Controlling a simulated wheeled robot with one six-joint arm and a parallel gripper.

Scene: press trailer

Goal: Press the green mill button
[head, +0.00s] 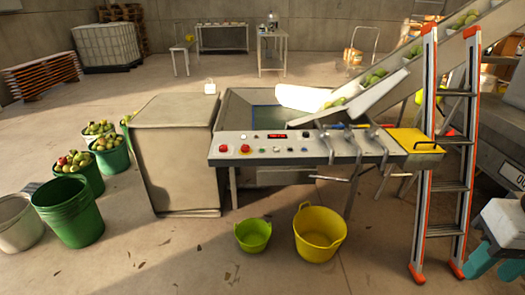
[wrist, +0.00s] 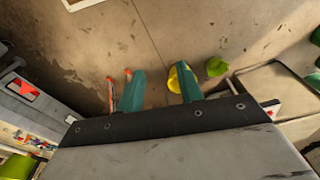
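The grey control panel (head: 238,161) runs along the front of the press in the head view, with a red display and several small knobs and buttons. Two red buttons are at its left. A small greenish button (head: 262,150) sits just right of the second red one; its label is too small to read. My gripper (head: 492,269) is at the lower right of the head view, far from the panel, beyond the ladder. Its two teal fingers stand apart and empty, as the wrist view (wrist: 160,80) also shows, pointing over the floor.
An orange-and-grey ladder (head: 430,180) stands between my gripper and the panel. A yellow tub (head: 319,235) and a green tub (head: 253,235) are on the floor before the panel. A beige cabinet (head: 178,160) and green buckets (head: 68,212) are left. Front floor is open.

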